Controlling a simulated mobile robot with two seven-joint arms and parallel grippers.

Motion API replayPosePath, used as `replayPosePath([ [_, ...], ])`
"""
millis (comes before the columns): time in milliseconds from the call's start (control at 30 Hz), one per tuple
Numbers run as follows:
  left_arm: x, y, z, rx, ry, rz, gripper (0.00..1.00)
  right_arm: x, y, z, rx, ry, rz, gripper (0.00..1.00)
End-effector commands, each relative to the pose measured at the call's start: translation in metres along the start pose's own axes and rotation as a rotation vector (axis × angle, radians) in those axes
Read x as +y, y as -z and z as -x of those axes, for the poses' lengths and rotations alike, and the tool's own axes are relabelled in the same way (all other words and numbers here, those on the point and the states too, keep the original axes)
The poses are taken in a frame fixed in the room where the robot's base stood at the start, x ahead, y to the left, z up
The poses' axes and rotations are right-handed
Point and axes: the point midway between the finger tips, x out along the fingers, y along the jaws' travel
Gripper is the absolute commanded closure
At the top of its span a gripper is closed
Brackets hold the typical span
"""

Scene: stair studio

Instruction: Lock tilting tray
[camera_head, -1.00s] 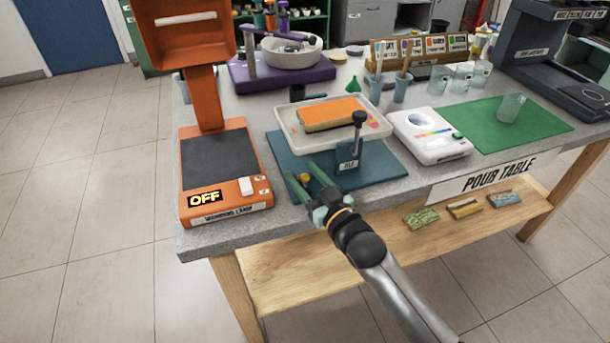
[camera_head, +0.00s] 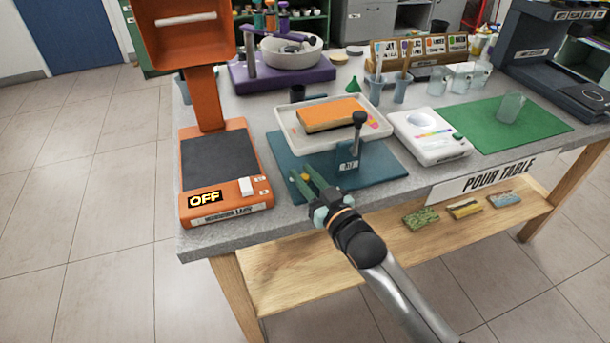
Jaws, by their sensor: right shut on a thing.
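The white tilting tray (camera_head: 287,133) is mounted over a teal base plate (camera_head: 385,165), near the front of the table. An orange block (camera_head: 332,114) lies in it. A dark upright lever with a round black knob (camera_head: 359,118) rises from a labelled teal block (camera_head: 347,163) at the tray's front. My right gripper (camera_head: 306,178) is at the front left of the base plate, its green fingers shut on a small yellow knob (camera_head: 306,177). The fingers partly hide the knob and what it is fixed to. My left gripper is out of view.
An orange lamp unit (camera_head: 228,205) reading OFF stands to the left. A white device (camera_head: 430,148) and a green mat (camera_head: 545,128) with a clear cup lie to the right. The grey table edge is just below my gripper.

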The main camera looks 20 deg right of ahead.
Motion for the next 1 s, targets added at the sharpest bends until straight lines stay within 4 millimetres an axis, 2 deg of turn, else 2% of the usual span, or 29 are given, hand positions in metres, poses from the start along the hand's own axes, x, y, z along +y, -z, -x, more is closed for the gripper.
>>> replayPosePath([
  [200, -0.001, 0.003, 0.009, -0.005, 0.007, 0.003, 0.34, -0.002, 0.003, -0.002, 0.0, 0.085, 0.011, 1.0],
  [400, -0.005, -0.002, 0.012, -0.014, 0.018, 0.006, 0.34, -0.006, 0.003, -0.003, 0.003, 0.177, 0.007, 1.0],
  [867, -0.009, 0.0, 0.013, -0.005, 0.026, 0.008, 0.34, -0.007, 0.001, -0.002, 0.002, 0.212, -0.001, 1.0],
  [900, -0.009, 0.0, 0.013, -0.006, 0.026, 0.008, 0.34, -0.007, 0.001, -0.002, 0.003, 0.212, -0.001, 0.71],
  [1000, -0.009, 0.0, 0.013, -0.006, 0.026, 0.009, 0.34, -0.007, 0.001, -0.002, 0.002, 0.211, -0.001, 0.6],
])
